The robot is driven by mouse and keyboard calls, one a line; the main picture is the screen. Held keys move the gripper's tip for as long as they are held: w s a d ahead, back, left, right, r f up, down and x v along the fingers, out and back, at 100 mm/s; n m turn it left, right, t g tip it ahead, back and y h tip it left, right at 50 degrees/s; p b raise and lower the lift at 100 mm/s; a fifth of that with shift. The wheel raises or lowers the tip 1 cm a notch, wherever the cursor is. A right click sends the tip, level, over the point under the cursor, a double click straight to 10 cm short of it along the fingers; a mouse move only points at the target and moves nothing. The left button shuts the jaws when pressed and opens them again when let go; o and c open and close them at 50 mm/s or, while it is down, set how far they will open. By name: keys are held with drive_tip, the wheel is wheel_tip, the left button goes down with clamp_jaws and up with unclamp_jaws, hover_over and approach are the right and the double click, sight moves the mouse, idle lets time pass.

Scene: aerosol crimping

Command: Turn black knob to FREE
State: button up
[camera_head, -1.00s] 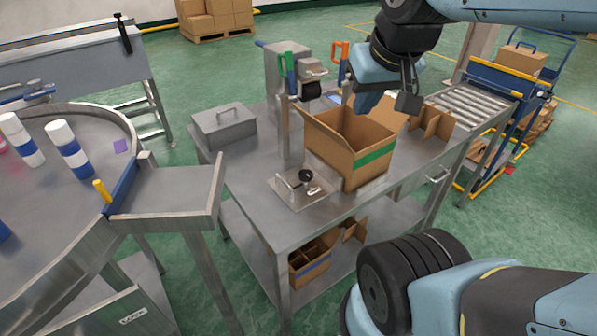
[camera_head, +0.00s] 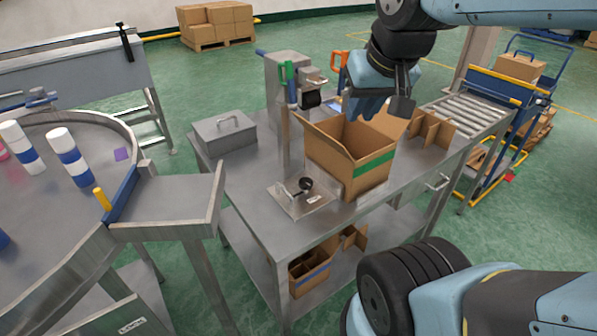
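A black knob (camera_head: 306,184) sits on a lever fixture on a square metal plate (camera_head: 287,203), at the front of the steel table. A small white label (camera_head: 314,199) is beside it; its text is too small to read. My gripper (camera_head: 385,106) is above the open cardboard box, behind and to the right of the knob and well apart from it. Its fingers are partly visible and seen from the side, so I cannot tell how far apart they are. I see nothing held in it.
The open cardboard box (camera_head: 346,172) stands just right of the plate. A lidded metal box (camera_head: 224,134) is at the table's left. The tabletop in front of the plate is clear.

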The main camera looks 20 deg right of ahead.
drive_tip(key=o, duration=0.6)
drive_tip(key=w+f+m+g, duration=0.2)
drive_tip(key=w+m, duration=0.2)
drive_tip(key=w, duration=0.2)
drive_tip(key=shift+a+f+y, duration=0.25)
drive_tip(key=shift+y, duration=0.05)
drive_tip(key=o, duration=0.3)
drive_tip(key=w+f+m, duration=0.1)
drive_tip(key=w, duration=0.1)
drive_tip(key=w+a+f+m+g, duration=0.1)
drive_tip(key=w+m, duration=0.1)
drive_tip(key=w+f+m+g, duration=0.1)
drive_tip(key=w+f+m, duration=0.1)
drive_tip(key=shift+w+a, duration=0.1)
drive_tip(key=shift+a, duration=0.15)
drive_tip(key=m+g+h, duration=0.3)
drive_tip(key=m+h, duration=0.2)
drive_tip(key=m, duration=0.7)
hover_over(306, 181)
drive_tip(key=w+a, duration=0.2)
drive_tip(key=a, duration=0.4)
wheel_tip(306, 181, down, 14)
drive_tip(key=x, duration=1.3)
drive_tip(key=shift+s+d+f, duration=0.1)
drive_tip(key=shift+d+f, duration=0.15)
drive_tip(key=shift+d, duration=0.15)
drive_tip(key=c, duration=1)
